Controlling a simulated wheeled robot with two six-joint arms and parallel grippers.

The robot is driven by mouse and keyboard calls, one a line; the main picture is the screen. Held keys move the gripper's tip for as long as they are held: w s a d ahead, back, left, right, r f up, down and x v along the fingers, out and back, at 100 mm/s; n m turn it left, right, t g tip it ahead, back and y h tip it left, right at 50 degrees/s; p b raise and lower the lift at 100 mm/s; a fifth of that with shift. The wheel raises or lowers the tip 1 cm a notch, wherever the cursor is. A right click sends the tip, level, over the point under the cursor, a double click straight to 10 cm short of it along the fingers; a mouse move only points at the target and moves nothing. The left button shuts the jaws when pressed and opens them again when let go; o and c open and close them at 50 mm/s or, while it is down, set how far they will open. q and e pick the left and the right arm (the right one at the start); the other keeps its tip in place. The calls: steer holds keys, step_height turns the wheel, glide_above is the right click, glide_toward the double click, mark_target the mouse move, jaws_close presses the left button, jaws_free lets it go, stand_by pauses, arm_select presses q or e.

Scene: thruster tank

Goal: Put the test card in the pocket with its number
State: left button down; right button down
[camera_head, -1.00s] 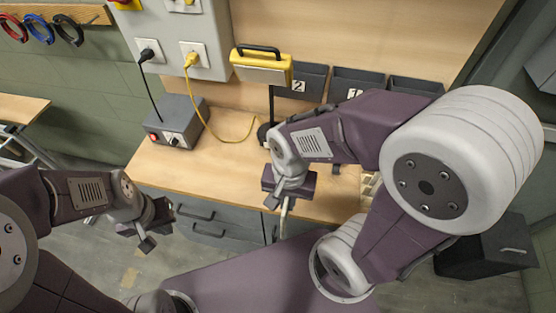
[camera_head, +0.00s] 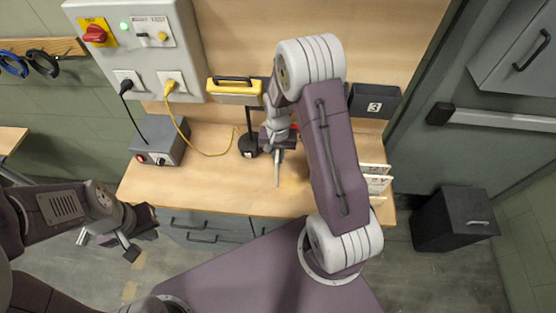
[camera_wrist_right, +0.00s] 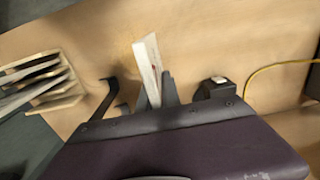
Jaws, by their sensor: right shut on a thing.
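My right gripper (camera_head: 277,150) is shut on a thin white card (camera_head: 277,170), held over the bench and seen nearly edge-on. A dark wall pocket marked 3 (camera_head: 374,103) shows behind my right arm. My left gripper (camera_head: 107,246) is open and empty, low in front of the bench.
A rack of white cards (camera_head: 377,180) stands at the bench's right end, also in the right wrist view (camera_wrist_right: 50,85). A yellow case (camera_head: 234,92), a black stand (camera_head: 248,146) and a grey box (camera_head: 160,145) with cables are left of my right gripper. The bench's front middle is clear.

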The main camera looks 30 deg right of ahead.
steer(key=shift+f+p, duration=0.55)
steer(key=shift+f, duration=1.05)
steer(key=shift+w+f, duration=0.1)
steer(key=shift+f, duration=0.15)
steer(key=shift+w+d+f, duration=0.1)
steer(key=shift+f, duration=0.2)
steer(key=c, duration=1.5)
jaws_free()
steer(key=shift+c, duration=0.2)
